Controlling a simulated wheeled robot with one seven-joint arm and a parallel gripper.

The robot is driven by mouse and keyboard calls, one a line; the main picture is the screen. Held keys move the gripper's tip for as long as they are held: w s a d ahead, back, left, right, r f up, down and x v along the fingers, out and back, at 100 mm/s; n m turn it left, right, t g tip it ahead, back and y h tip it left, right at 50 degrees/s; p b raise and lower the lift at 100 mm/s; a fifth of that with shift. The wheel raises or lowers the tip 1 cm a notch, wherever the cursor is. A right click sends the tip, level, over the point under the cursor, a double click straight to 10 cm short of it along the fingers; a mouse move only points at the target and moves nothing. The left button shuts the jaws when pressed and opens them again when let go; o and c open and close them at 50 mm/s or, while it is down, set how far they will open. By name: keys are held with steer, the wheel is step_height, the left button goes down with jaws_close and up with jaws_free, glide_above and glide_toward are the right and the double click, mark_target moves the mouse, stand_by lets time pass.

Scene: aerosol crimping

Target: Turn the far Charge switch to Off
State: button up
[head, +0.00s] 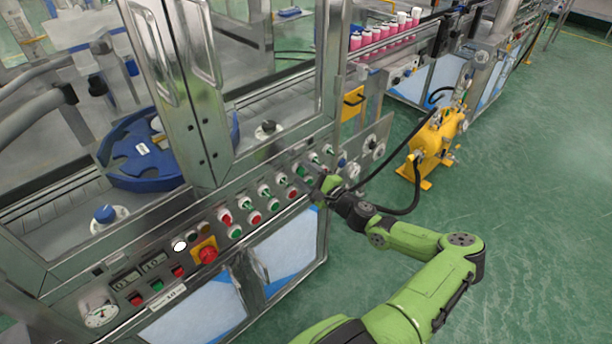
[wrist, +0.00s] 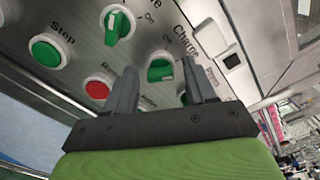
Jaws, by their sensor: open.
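My gripper (wrist: 158,78) is open, with one finger on each side of this switch in the picture. I cannot tell whether the fingers touch it. Another green rotary switch (wrist: 118,26) is up and to the left, also marked "On". In the head view, my gripper (head: 323,183) is at the far end of the control panel, over its lower row.
A red emergency knob (head: 207,254) sits nearer on the panel. A yellow machine (head: 433,140) with black hoses stands on the green floor to the right.

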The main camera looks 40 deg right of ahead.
jaws_close()
steer(key=shift+n, duration=0.3)
steer(key=shift+f+n+b, duration=0.15)
steer(key=shift+n+b, duration=3.9)
steer(key=shift+n, duration=1.55)
jaws_free()
